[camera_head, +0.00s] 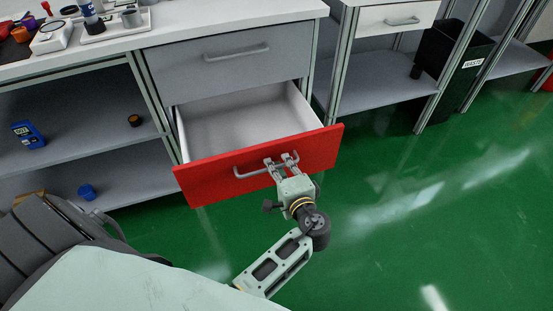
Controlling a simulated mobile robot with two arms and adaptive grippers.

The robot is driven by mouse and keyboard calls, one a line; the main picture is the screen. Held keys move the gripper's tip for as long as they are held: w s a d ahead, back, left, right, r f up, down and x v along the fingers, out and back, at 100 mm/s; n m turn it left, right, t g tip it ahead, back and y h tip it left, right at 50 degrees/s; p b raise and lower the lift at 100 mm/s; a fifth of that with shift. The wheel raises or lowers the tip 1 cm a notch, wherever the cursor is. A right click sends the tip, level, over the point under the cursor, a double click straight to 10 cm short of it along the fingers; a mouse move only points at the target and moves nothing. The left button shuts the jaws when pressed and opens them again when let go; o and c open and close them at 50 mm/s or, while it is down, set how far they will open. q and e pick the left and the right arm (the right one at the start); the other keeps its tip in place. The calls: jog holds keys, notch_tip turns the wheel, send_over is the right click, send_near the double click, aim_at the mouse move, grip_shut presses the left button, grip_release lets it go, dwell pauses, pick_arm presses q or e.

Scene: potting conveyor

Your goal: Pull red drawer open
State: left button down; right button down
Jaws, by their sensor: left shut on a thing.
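The red drawer (215,179) is pulled out from the cabinet, and its white inside (235,127) shows empty. A grey bar handle (246,174) runs across its red front. My left gripper (283,161) is at the right part of this handle and is shut on it; the fingers hide that part of the bar. My right gripper is not in view.
A closed grey drawer (225,68) sits above the red one, under the white worktop (200,22). Open shelves (75,115) lie to the left. A black waste bin (452,60) stands at the upper right. The green floor (430,200) to the right is clear.

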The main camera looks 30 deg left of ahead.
pick_arm(q)
jog(key=shift+s+d, duration=0.15)
jog(key=c, duration=1.8)
grip_release()
jog(key=shift+c, duration=0.2)
